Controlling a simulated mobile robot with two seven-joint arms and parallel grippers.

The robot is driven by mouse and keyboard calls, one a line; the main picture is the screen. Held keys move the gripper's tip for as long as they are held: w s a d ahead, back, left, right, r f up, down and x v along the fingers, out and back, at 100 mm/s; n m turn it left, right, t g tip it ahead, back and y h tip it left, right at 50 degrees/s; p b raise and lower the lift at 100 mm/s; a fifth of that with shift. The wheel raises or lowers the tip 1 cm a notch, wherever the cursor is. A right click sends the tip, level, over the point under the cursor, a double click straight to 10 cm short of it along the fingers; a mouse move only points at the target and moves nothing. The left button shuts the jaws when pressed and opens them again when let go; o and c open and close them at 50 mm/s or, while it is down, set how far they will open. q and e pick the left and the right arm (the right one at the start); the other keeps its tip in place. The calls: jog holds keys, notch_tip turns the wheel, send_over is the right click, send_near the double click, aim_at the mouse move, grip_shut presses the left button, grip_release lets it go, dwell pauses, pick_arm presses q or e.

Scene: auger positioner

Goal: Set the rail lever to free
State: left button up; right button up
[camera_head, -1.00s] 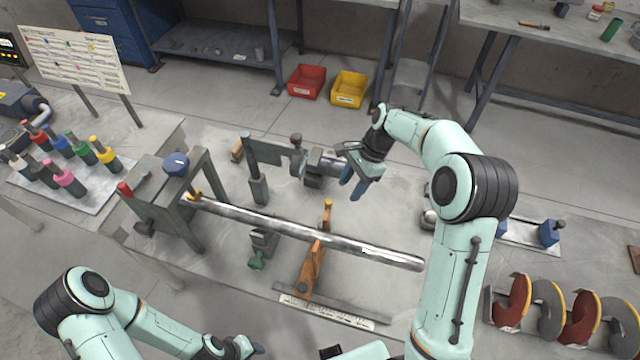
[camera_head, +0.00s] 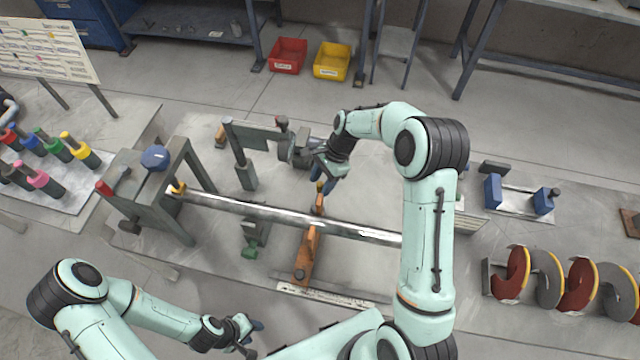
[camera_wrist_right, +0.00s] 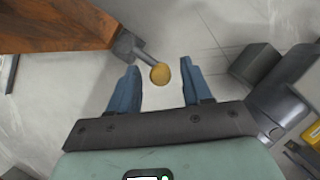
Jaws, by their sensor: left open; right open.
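A small lever with a yellow-orange knob (camera_wrist_right: 160,74) stands at the end of an orange support (camera_head: 306,255) beside the long steel shaft (camera_head: 290,218); I take it as the rail lever. My right gripper (camera_head: 325,186) is open just above this lever in the head view. In the right wrist view the knob lies between and slightly beyond the open blue fingertips (camera_wrist_right: 158,78), and no contact shows. In the head view the gripper hides part of the lever. My left gripper (camera_head: 254,325) is open and empty at the front, away from the lever.
A grey frame with a blue knob (camera_head: 155,158) holds the shaft's left end. A dark post with a plate (camera_head: 240,155) stands behind the shaft. Red-grey auger flights (camera_head: 545,280) lie at right.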

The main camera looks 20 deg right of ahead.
jog(key=shift+x, duration=0.75)
grip_shut()
